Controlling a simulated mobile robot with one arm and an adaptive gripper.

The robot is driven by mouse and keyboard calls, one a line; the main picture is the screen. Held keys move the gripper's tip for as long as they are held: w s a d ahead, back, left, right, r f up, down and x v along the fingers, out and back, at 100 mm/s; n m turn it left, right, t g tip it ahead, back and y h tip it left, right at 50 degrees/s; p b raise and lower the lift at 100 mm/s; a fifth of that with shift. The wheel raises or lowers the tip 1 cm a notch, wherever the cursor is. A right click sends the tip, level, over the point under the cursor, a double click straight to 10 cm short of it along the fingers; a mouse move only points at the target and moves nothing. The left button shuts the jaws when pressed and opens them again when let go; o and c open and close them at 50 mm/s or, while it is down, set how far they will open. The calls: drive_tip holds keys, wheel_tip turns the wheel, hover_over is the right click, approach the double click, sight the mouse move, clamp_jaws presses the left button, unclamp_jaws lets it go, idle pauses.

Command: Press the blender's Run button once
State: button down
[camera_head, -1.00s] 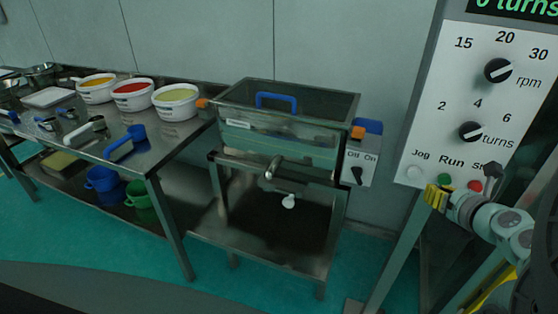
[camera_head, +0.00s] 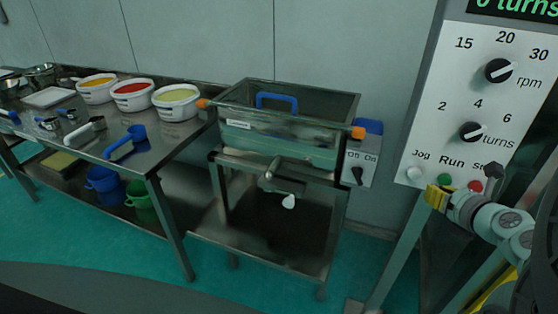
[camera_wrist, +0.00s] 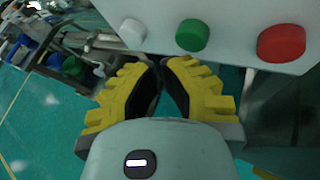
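The control panel (camera_head: 432,136) stands at the right with Jog, Run and Stop labels. The green Run button (camera_head: 445,180) sits between the white Jog button and the red Stop button; it also shows in the wrist view (camera_wrist: 193,35). My gripper (camera_head: 436,197) is just below the row of buttons. In the wrist view its yellow fingers (camera_wrist: 162,62) have their tips together with nothing between them. The tips lie below and between the white and green buttons, apart from the green one as seen there.
The red Stop button (camera_wrist: 281,43) is close to the right of Run, and the white Jog button (camera_wrist: 132,33) close to the left. A sieve machine (camera_head: 290,130) stands in the middle. A steel table (camera_head: 150,125) at left holds several tubs and scoops.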

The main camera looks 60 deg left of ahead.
drive_tip(key=shift+w+a, duration=0.1)
drive_tip(key=shift+w+a+b, duration=0.2)
drive_tip(key=shift+w+b, duration=0.05)
drive_tip(key=shift+b, duration=0.1)
